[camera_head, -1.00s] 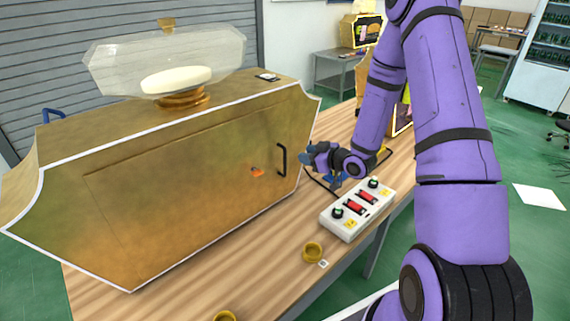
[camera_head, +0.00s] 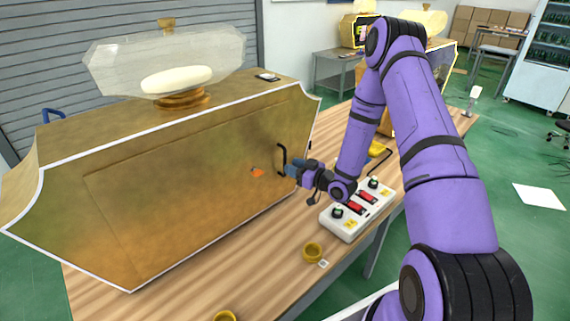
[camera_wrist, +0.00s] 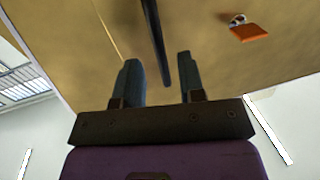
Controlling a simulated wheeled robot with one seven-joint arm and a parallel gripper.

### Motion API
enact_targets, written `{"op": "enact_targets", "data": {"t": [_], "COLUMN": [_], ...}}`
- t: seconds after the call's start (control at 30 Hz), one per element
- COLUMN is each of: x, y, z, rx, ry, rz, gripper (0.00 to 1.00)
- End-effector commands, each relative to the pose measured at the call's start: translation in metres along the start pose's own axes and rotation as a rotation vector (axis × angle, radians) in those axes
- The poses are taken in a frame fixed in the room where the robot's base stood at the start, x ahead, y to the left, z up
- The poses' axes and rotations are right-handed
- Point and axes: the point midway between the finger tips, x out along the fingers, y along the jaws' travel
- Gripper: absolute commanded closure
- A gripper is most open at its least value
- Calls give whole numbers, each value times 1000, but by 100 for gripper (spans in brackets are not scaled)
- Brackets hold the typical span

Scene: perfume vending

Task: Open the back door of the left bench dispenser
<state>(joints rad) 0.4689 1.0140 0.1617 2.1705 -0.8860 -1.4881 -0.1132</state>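The left bench dispenser (camera_head: 60,210) is a large gold box with white edges on the wooden bench. Its back door (camera_head: 180,200) is a flat gold panel, which looks shut. A black bar handle (camera_head: 282,160) stands on the door's right part; it also shows in the wrist view (camera_wrist: 156,40). My gripper (camera_head: 288,169) is at the handle's lower part. In the wrist view my gripper (camera_wrist: 163,75) has its two fingers apart, with the handle's end between and ahead of them. I cannot tell whether either finger touches it.
An orange tag (camera_wrist: 249,32) hangs from the door left of the handle in the head view. A white control box (camera_head: 357,209) with red switches lies under my arm.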

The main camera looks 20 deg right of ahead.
Motion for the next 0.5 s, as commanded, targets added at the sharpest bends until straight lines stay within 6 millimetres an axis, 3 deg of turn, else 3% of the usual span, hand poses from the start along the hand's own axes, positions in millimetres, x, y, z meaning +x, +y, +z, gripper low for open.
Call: {"op": "enact_targets", "data": {"t": [0.2, 0.5], "x": [29, 39], "y": [-1, 0], "z": [0, 0], "rx": [0, 1], "ry": [1, -1], "rz": [-2, 0], "gripper": [63, 63]}}
